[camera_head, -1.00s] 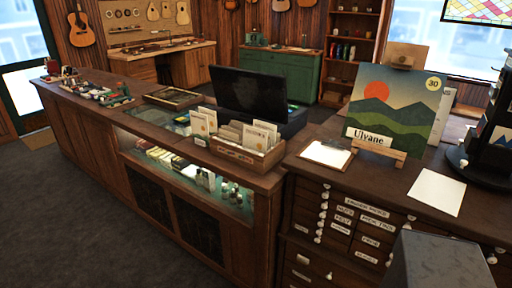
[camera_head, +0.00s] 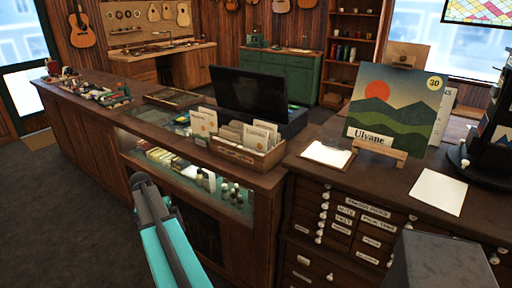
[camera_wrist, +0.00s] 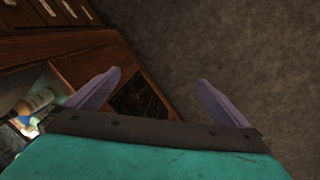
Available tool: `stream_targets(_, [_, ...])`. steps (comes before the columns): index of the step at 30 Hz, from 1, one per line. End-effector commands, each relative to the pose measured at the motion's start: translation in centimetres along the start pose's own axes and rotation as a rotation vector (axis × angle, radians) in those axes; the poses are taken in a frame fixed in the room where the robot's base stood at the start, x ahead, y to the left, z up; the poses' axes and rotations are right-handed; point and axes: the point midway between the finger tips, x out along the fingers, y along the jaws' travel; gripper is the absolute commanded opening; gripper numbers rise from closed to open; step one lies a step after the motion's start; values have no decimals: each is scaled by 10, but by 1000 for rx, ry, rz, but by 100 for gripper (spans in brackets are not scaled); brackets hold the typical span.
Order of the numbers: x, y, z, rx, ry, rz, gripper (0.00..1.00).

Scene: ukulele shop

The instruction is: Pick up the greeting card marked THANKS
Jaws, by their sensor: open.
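A wooden card box (camera_head: 232,153) stands on the counter and holds several pale greeting cards. Some upright cards (camera_head: 203,122) show at its left and others (camera_head: 263,132) at its right. The print on them is too small to read, so I cannot tell which is marked THANKS. My gripper (camera_head: 143,183) is in front of the counter, left of and lower than the card box, on a teal arm. In the wrist view my gripper (camera_wrist: 158,92) has its two fingers spread wide, with nothing between them but the dark floor and cabinet front beyond.
The glass-fronted counter (camera_head: 240,190) holds small bottles. A dark monitor (camera_head: 248,92) stands behind the card box. To the right are a clipboard (camera_head: 327,154), a landscape record sleeve (camera_head: 393,110) on a stand and a white sheet (camera_head: 437,191). The floor (camera_head: 60,200) at left is clear.

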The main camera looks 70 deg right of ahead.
Motion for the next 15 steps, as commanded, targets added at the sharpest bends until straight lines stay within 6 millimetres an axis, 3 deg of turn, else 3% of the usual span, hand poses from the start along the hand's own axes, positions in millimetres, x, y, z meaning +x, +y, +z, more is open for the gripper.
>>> stream_targets(1, [-16, 16, -19, 40, 15, -1, 100])
stream_targets(6, [-65, 70, -62, 164, 59, 0, 100])
stream_targets(15, [-157, 179, -118, 386, 136, 7, 100])
